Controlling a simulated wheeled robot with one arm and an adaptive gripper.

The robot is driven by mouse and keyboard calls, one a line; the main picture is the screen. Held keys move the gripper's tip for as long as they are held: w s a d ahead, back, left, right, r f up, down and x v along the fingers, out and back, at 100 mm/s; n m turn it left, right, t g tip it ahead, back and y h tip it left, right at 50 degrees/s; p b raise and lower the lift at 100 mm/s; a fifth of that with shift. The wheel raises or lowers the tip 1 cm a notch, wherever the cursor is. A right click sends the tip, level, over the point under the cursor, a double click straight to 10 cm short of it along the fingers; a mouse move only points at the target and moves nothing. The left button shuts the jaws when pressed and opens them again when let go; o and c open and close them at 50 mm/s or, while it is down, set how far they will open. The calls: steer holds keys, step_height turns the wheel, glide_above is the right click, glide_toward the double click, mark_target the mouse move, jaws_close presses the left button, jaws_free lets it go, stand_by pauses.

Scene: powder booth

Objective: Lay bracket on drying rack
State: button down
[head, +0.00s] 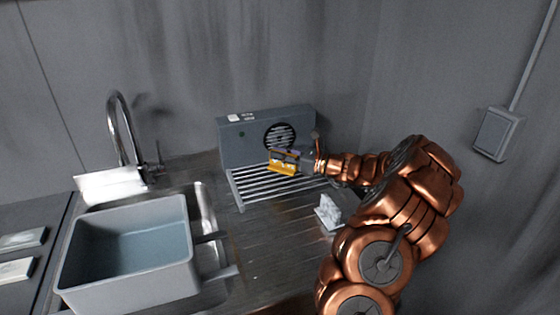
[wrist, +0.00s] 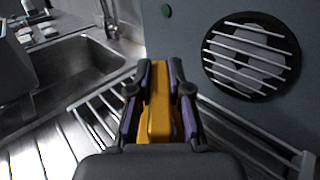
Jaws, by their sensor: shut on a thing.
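The yellow-orange bracket (head: 283,167) is held in my gripper (head: 293,160), above the drying rack in the head view. In the wrist view the bracket (wrist: 158,105) stands between the two fingers of my gripper (wrist: 159,85), which are shut on it. The drying rack (head: 240,190) is a set of pale metal bars on the counter, in front of a grey box with a round fan grille. Its bars also show in the wrist view (wrist: 92,125), on both sides of my gripper. I cannot tell whether the bracket touches the bars.
The grey fan box (head: 240,145) stands close behind the rack. A grey tub (head: 125,255) of water sits in the sink at left, below a tall faucet (head: 122,125). A small white object (head: 328,212) stands on the counter right of the rack. The counter's front is clear.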

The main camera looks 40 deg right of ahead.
steer(key=shift+w+d, duration=0.15)
steer(key=shift+w, duration=0.1)
steer(key=shift+f+p, duration=0.6)
steer(key=shift+f, duration=1.15)
steer(key=c, duration=1.1)
jaws_free()
steer(key=b+v, duration=0.2)
steer(key=v, duration=1)
steer(key=shift+d, duration=0.1)
